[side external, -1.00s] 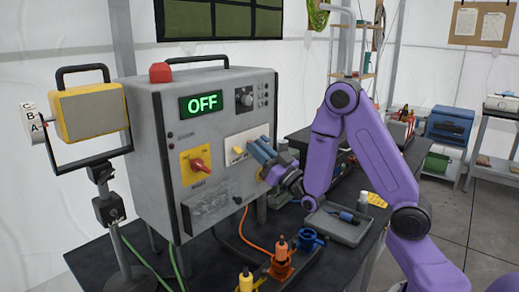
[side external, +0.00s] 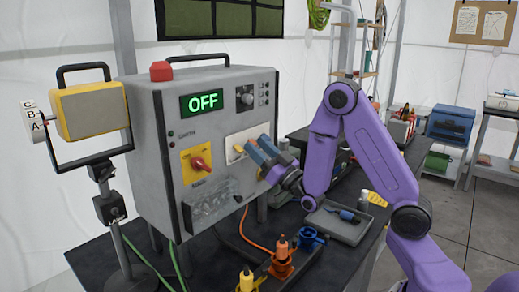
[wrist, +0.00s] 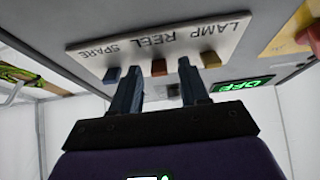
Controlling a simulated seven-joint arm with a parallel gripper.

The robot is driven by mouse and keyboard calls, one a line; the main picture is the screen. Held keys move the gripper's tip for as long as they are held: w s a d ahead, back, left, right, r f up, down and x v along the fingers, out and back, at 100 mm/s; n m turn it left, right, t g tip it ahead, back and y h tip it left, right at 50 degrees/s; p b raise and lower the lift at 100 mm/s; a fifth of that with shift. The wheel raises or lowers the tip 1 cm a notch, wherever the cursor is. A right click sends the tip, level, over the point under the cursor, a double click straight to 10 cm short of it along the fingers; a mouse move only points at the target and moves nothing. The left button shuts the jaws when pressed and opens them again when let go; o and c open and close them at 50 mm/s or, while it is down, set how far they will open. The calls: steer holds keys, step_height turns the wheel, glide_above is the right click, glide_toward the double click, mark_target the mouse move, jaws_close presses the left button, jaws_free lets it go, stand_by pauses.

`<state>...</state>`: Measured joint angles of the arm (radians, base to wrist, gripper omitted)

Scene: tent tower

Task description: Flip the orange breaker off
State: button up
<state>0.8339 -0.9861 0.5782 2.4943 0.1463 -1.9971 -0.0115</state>
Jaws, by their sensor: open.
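The orange breaker (wrist: 158,67) is the middle of three small switches on a white plate (wrist: 150,40), by the label REEL. In the wrist view it lies between the tips of my gripper (wrist: 159,77). The fingers are open, one to either side, close to the panel; I cannot tell whether they touch it. A yellow switch (wrist: 210,59) by LAMP and a blue switch (wrist: 112,75) by SPARE flank it. In the side view my gripper (side external: 256,147) is at the plate and hides the orange breaker; the yellow switch (side external: 238,148) shows.
The grey cabinet (side external: 222,105) carries a green OFF display (side external: 202,102), a red rotary knob (side external: 200,164) on a yellow plate and a red top button (side external: 161,71). Below are orange (side external: 281,262) and blue (side external: 308,240) connectors. A tray (side external: 338,225) lies at the right.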

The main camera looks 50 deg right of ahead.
steer(key=shift+s+f, duration=0.1)
steer(key=shift+s, duration=0.1)
steer(key=shift+v, duration=1.05)
step_height(320, 180, up, 7)
steer(key=shift+s, duration=0.15)
steer(key=shift+f, duration=0.1)
